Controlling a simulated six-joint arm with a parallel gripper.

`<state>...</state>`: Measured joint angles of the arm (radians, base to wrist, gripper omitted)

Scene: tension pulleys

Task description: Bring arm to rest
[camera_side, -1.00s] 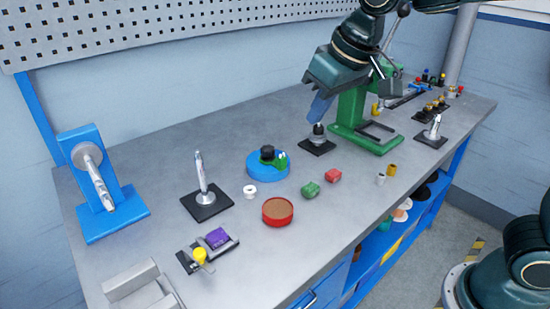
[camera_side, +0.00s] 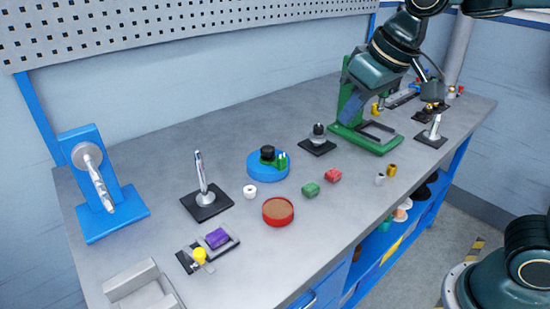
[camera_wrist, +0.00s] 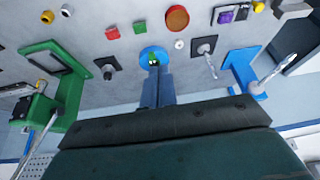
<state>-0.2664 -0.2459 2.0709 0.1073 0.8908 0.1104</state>
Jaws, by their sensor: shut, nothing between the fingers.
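My gripper (camera_side: 350,108) is shut and empty, raised above the bench, with its blue fingers in front of the green press frame (camera_side: 382,141) in the side view. In the wrist view my gripper's fingers (camera_wrist: 156,77) lie together, pointing toward the blue round base (camera_wrist: 146,52) that carries a green and black part. That base (camera_side: 256,172) also shows in the side view, well to the left of my gripper. The gripper touches nothing that I can see.
A black-knobbed post on a dark plate (camera_side: 317,146) stands left of the press. Red block (camera_side: 333,175), green block (camera_side: 311,190), red round tin (camera_side: 278,211) and upright rod (camera_side: 201,173) stand on the bench. A blue stand (camera_side: 105,195) is far left. Bench space at the back left is clear.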

